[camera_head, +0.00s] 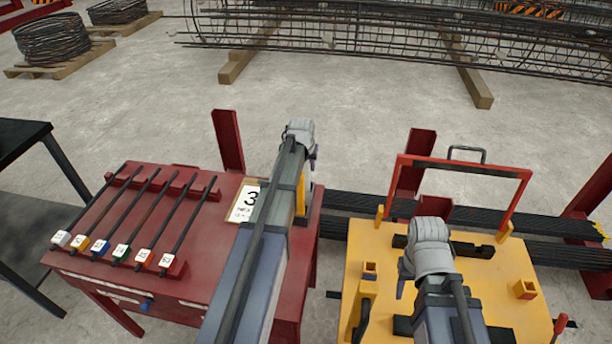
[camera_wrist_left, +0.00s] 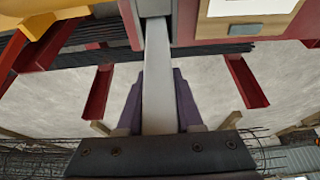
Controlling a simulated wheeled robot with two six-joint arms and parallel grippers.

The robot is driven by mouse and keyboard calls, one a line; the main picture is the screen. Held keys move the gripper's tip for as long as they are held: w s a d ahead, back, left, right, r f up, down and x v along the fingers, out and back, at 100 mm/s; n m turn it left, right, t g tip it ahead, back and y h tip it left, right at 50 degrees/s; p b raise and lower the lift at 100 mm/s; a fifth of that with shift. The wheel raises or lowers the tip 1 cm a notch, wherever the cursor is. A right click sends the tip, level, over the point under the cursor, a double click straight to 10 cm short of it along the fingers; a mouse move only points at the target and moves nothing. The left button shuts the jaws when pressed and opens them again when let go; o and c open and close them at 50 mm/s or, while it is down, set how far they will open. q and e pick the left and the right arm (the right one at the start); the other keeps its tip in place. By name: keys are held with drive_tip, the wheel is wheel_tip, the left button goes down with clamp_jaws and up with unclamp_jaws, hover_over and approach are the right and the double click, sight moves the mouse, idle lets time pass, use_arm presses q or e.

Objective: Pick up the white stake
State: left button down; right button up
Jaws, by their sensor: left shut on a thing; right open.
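Several black rods with coloured end blocks lie side by side in a rack on the red table. The leftmost rod has a white end block (camera_head: 61,238); its block sits at the table's left front edge. My left gripper (camera_head: 299,135) is beyond the table's far right part, away from that rod. In the left wrist view, its purple fingers (camera_wrist_left: 157,105) are shut on a pale grey-white bar (camera_wrist_left: 157,65). Its ends are hidden, and I cannot tell whether it is a stake. My right gripper (camera_head: 408,275) is open and empty over the yellow table.
The red table (camera_head: 200,215) carries a card marked 3 (camera_head: 245,203). The yellow table (camera_head: 490,280) has a red frame (camera_head: 465,168) at its back and small blocks. Black bars (camera_head: 350,205) run behind it. A rebar cage (camera_head: 400,38) lies on timbers; open floor lies before it.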

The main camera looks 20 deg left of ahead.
idle(0.7)
use_arm(q)
wheel_tip(320, 180, up, 10)
drive_tip(key=p, duration=1)
drive_tip(key=shift+d, duration=0.1)
